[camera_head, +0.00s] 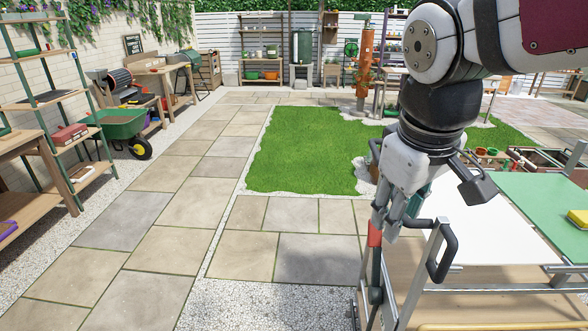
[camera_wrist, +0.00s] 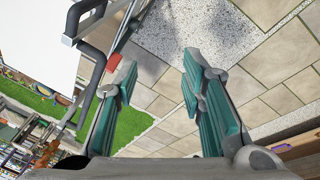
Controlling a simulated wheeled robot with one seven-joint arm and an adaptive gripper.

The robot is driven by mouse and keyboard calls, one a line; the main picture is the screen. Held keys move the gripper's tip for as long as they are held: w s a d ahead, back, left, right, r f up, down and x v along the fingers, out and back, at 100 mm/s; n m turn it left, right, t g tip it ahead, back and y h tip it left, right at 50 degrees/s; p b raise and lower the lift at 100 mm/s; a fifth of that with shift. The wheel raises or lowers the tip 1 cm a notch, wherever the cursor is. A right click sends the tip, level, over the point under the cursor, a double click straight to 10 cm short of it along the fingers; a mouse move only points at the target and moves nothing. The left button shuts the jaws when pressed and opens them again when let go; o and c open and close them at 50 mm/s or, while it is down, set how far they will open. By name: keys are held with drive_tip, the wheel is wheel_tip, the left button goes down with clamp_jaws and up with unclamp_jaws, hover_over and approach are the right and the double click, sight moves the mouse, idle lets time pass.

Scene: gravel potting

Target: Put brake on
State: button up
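The brake looks like a dark lever with a red grip (camera_head: 375,234) on the near left corner of a cart (camera_head: 483,222) with a metal frame. The red grip also shows in the wrist view (camera_wrist: 113,62), left of the fingers. My gripper (camera_head: 404,212) points down by this corner, close to the red grip in the head view. In the wrist view my gripper (camera_wrist: 159,70) is open, with two teal-padded fingers apart and only paving and gravel seen between them. The red grip is outside the gap; contact with the left finger cannot be told.
A dark push handle (camera_head: 443,250) stands out at the cart's near end, close to my gripper. A green mat (camera_head: 543,208) and a yellow sponge (camera_head: 578,218) are on the cart. Paving left of the cart is clear. A green wheelbarrow (camera_head: 119,126) stands far left.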

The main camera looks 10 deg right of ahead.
drive_tip(key=w+d+f+n+g+h+b, duration=0.3)
drive_tip(key=w+f+n+b, duration=0.15)
drive_tip(key=w+f, duration=0.55)
drive_tip(key=w+d+f+n+g+h+b, duration=0.2)
drive_tip(key=w+d+f+n+h+b, duration=0.15)
drive_tip(key=w+f+b, duration=0.45)
drive_tip(key=w+d+f+n+g+h+b, duration=0.3)
drive_tip(key=w+f+n+h+b, duration=0.1)
drive_tip(key=w+f, duration=0.8)
drive_tip(key=n+h+b, duration=0.5)
drive_tip(key=n+h, duration=0.1)
approach(380, 232)
drive_tip(key=shift+t+y, duration=0.25)
drive_tip(key=shift+t, duration=0.15)
drive_tip(key=x, duration=1)
drive_tip(key=shift+w+d+f, duration=0.15)
drive_tip(key=shift+d, duration=0.1)
clamp_jaws()
